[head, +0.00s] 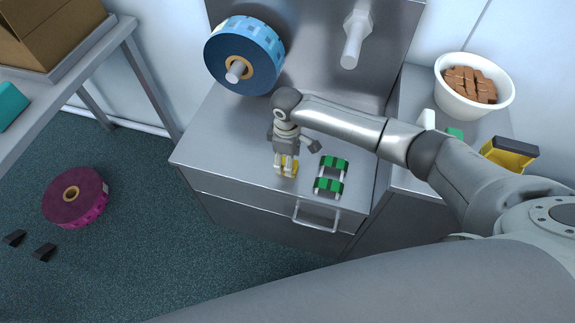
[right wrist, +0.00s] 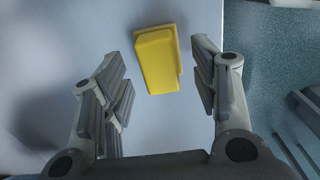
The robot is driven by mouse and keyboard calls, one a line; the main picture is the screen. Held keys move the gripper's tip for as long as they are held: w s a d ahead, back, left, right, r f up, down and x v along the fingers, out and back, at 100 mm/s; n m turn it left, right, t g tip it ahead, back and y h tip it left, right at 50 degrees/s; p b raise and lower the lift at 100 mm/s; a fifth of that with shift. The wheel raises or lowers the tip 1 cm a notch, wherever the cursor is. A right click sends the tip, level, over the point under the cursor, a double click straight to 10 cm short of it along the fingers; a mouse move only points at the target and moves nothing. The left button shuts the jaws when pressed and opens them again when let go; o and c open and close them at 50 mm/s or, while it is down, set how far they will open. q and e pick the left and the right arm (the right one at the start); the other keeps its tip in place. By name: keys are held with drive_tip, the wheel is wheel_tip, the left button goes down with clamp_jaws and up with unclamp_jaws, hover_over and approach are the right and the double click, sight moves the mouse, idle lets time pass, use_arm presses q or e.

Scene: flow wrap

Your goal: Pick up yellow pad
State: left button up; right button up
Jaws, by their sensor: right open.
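The yellow pad (right wrist: 158,60) is a small block with a thin wider flange along one side. In the right wrist view it lies on the grey counter, between and ahead of the spread fingers, touching neither. In the head view only a bit of yellow (head: 294,168) shows, the rest hidden by my right gripper (head: 286,170). That gripper points down over the pad and is open and empty; it also frames the pad in the right wrist view (right wrist: 160,92). My left gripper is not in view.
A blue roll (head: 262,42) and bare spindle (head: 354,40) project behind. A white bowl (head: 447,98) of brown bars and a yellow-black piece (head: 508,153) are right. A magenta roll (head: 84,208) lies on the floor.

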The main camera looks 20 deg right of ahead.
drive_tip(key=shift+f, duration=0.85)
drive_tip(key=shift+c, duration=0.5)
drive_tip(key=c, duration=1)
drive_tip(key=shift+r, duration=0.2)
drive_tip(key=shift+r, duration=0.25)
wheel_tip(320, 180, up, 2)
drive_tip(key=shift+w+r, duration=0.1)
drive_tip(key=shift+r, duration=0.1)
drive_tip(key=s+a+r+p, duration=0.1)
drive_tip(key=s+a+r, duration=0.6)
drive_tip(key=s+r, duration=0.2)
drive_tip(key=s, duration=0.2)
drive_tip(key=shift+s+a+r+p, duration=0.4)
